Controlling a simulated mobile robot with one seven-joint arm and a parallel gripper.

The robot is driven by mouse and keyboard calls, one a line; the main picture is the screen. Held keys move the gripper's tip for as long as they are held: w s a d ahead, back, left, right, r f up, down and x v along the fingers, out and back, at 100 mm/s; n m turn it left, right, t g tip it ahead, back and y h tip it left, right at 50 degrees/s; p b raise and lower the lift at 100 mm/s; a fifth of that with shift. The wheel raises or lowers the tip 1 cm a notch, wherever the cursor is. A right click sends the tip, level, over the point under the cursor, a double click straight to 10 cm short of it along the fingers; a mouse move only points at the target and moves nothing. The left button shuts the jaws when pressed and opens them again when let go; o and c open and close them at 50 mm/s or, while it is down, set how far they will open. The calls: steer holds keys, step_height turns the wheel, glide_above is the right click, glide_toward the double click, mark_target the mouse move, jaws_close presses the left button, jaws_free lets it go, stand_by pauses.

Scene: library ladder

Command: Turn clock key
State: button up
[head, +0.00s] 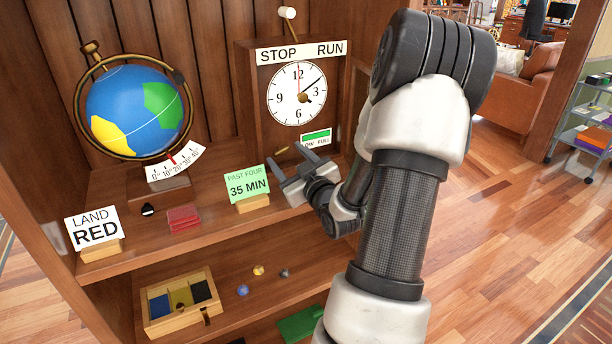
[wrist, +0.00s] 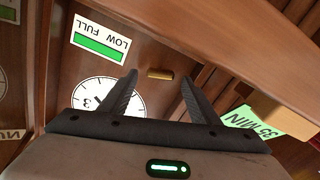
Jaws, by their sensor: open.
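The wooden clock case (head: 250,110) stands on the upper shelf with a white dial (head: 283,92). A small brass key (head: 281,150) sticks out of the case front below the dial; it also shows in the wrist view (wrist: 160,74). My gripper (head: 288,159) is open in front of the lower case. In the wrist view, its two fingertips (wrist: 158,80) are spread, and the key appears in the gap between them, farther off. I see no contact. A LOW/FULL gauge (head: 316,138) with a long green bar is beside the key.
A STOP/RUN label (head: 301,52) and white-knobbed lever (head: 287,12) top the clock. A green "35 MIN" card (head: 247,185) stands close to my gripper's left. A sorting tray (head: 180,300) lies below.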

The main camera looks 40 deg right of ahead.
steer(key=v, duration=0.3)
steer(key=p+v, duration=0.1)
steer(key=v, duration=0.2)
steer(key=p+v, duration=0.1)
steer(key=v, duration=0.3)
steer(key=shift+r, duration=0.4)
steer(key=p, duration=0.4)
steer(key=shift+s, duration=0.25)
steer(key=shift+f+p+v, duration=0.2)
steer(key=shift+p+v, duration=0.95)
steer(key=shift+v, duration=0.1)
steer(key=shift+f+p+v, duration=0.15)
steer(key=shift+p+v, duration=1)
steer(key=shift+v, duration=0.05)
steer(key=shift+a, duration=0.15)
